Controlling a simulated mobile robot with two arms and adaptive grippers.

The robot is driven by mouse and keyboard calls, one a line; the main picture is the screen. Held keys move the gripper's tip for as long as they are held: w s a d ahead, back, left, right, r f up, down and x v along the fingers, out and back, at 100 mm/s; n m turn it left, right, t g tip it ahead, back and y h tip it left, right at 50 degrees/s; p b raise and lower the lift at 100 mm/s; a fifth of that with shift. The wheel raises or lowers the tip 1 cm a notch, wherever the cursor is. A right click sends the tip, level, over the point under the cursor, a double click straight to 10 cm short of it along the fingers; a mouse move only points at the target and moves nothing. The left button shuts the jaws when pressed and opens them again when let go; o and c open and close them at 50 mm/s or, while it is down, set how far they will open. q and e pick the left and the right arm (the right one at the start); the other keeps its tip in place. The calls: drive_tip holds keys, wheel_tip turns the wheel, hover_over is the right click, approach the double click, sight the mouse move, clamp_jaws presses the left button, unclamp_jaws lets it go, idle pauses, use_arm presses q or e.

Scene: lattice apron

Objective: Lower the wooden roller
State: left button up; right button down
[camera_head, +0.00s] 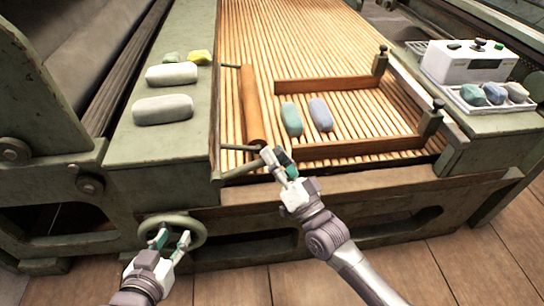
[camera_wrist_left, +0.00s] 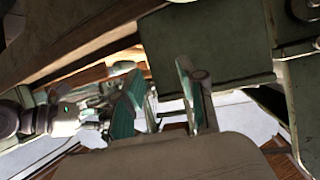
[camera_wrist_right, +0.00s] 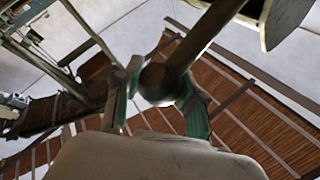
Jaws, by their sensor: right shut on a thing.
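The wooden roller (camera_head: 250,105) lies lengthwise along the left side of the slatted lattice apron (camera_head: 310,45), between two thin side rods. My right gripper (camera_head: 273,157) is at the roller's near end. In the right wrist view the roller (camera_wrist_right: 199,42) runs up and away from between the fingers (camera_wrist_right: 157,95), its round end between them, so the gripper is shut on it. My left gripper (camera_head: 171,238) is open, fingers apart, in front of the green handwheel (camera_head: 195,222). The left wrist view shows its two fingers (camera_wrist_left: 160,100) spread with nothing between them.
Wooden bars (camera_head: 330,85) frame the apron, with a blue-grey and a teal block (camera_head: 291,119) inside. Grey pads (camera_head: 162,109) and small sponges lie on the left ledge. A white box (camera_head: 465,62) and a tray of stones (camera_head: 490,97) stand at right.

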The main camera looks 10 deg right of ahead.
drive_tip(key=shift+d+f+m+t+h+b, duration=0.25)
drive_tip(key=shift+f+m+t+b, duration=0.2)
drive_tip(key=shift+f+m, duration=0.3)
use_arm(q)
wheel_tip(320, 180, up, 6)
drive_tip(key=w+d+t+h, duration=0.1)
drive_tip(key=w+t, duration=0.1)
drive_tip(key=t, duration=0.2)
drive_tip(key=shift+w+d, duration=0.25)
drive_tip(key=shift+r, duration=0.1)
use_arm(e)
drive_tip(key=c, duration=0.6)
unclamp_jaws()
drive_tip(key=shift+c, duration=0.2)
drive_tip(key=shift+s, duration=0.1)
drive_tip(key=v, duration=1.2)
drive_tip(key=shift+a, duration=0.1)
